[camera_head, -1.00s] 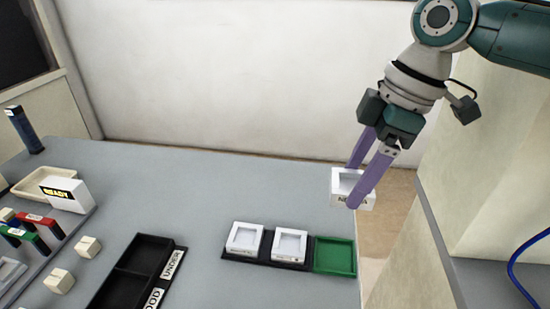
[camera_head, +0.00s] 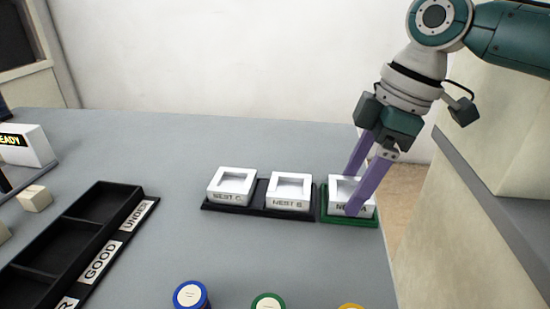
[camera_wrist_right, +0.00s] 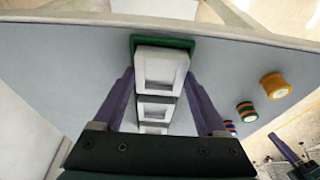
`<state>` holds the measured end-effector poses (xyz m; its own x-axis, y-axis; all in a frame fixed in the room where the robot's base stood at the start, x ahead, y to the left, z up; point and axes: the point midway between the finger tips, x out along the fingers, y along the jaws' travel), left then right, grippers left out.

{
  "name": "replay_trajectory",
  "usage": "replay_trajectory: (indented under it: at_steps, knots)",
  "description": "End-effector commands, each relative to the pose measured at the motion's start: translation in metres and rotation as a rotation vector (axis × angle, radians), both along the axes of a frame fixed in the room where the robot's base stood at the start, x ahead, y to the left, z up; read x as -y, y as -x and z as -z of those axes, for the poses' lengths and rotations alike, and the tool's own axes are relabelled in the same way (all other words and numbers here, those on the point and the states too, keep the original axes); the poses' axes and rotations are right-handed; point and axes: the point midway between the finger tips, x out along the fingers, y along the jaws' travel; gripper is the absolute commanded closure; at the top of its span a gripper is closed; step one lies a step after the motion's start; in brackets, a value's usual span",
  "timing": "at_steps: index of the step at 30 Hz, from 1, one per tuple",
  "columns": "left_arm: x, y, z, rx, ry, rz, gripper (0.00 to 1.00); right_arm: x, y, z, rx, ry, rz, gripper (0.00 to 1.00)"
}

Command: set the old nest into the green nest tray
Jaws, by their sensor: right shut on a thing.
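The old nest (camera_head: 337,190) is a white square block with a shallow recess and a label ending in A. My right gripper (camera_head: 350,194) is shut on it, one purple finger on each side. The nest is at the green nest tray (camera_head: 350,220), its lower part within the rim outline. I cannot tell whether it rests on the tray floor. In the right wrist view the nest (camera_wrist_right: 160,68) sits between the fingers, with the green tray (camera_wrist_right: 163,40) showing around its far side.
A black tray (camera_head: 258,212) left of the green one holds NEST C (camera_head: 232,185) and NEST B (camera_head: 288,190). A black labelled bin (camera_head: 92,225) lies further left. Blue (camera_head: 190,294), green (camera_head: 268,302) and yellow (camera_head: 350,306) round items are in front. The table's right edge is close.

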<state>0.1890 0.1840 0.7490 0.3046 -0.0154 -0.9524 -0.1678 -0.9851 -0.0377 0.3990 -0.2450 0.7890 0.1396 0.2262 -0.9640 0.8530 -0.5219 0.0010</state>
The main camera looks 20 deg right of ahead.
Motion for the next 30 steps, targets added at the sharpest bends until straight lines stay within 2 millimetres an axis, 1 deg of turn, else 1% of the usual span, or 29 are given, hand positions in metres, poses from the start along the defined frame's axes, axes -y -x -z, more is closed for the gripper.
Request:
replay_trajectory:
  at_steps: [1,7,12,13,19,26,30]
  knots:
    - [0.0003,-0.0001,0.0044,0.000,0.001,-0.001,1.00,0.0001,-0.0005,0.0032,0.002,0.000,0.001,0.90]
    - [0.0017,-0.0003,0.0008,0.000,0.007,-0.004,1.00,0.0000,-0.0004,0.0000,0.001,0.000,0.000,0.90]
    - [0.0026,-0.0005,0.0011,0.001,0.010,-0.006,1.00,-0.0003,-0.0003,0.0046,0.001,-0.001,0.000,0.90]
    - [0.0025,-0.0005,0.0010,0.001,0.010,-0.006,1.00,-0.0003,-0.0002,0.0043,0.001,-0.001,0.000,0.22]
    - [0.0024,-0.0006,0.0009,0.002,0.010,-0.006,1.00,-0.0002,-0.0001,0.0043,0.000,0.000,0.000,0.00]
    - [0.0019,-0.0007,0.0009,0.002,0.007,-0.005,1.00,-0.0001,-0.0002,0.0041,0.000,0.000,0.000,0.00]
    - [0.0008,-0.0008,-0.0012,0.002,0.003,-0.002,1.00,0.0003,-0.0002,-0.0017,0.001,0.001,0.000,0.00]
